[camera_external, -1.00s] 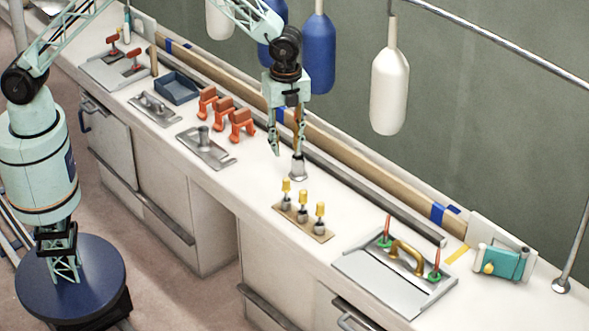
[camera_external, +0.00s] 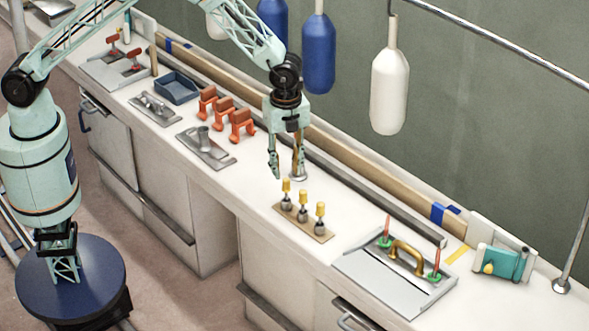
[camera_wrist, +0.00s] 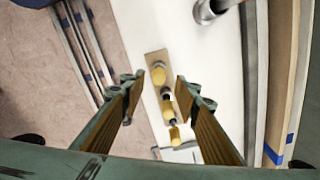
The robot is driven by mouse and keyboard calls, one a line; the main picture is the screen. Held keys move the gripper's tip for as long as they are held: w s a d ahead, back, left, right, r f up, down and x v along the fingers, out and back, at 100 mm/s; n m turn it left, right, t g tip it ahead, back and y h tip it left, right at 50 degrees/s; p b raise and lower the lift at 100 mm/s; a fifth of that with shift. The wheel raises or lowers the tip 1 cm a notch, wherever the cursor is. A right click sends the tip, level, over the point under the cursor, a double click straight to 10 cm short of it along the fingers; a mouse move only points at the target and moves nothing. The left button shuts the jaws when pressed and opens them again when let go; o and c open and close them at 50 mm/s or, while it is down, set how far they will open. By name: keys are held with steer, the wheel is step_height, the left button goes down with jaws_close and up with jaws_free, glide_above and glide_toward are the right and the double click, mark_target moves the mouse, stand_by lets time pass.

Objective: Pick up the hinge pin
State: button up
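Three yellow-topped metal pins stand in a row on a small tan board on the white counter. I cannot tell for certain which part is the hinge pin. The far pin (camera_external: 286,190) is closest to my gripper (camera_external: 286,168), which hangs just above it, pointing down. In the wrist view, my gripper (camera_wrist: 159,79) is open, and that yellow cap (camera_wrist: 158,76) appears between its fingertips. The middle pin (camera_external: 302,207) and near pin (camera_external: 320,216) stand beyond in the row. The board (camera_external: 327,236) is partly covered by the pins. Nothing is held.
A grey hatch panel (camera_external: 378,282) with a brass handle (camera_external: 406,254) and red upright pins lies to the right. Orange clamps (camera_external: 242,125) stand to the left. White and blue fenders hang behind.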

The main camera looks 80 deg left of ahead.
mark_target(286, 179)
steer(key=shift+f, duration=0.1)
stand_by(0.3)
steer(key=shift+s+d+f+b, duration=0.1)
steer(key=shift+f+b, duration=0.3)
steer(key=shift+f, duration=2.1)
steer(key=shift+c, duration=0.9)
steer(key=c, duration=0.8)
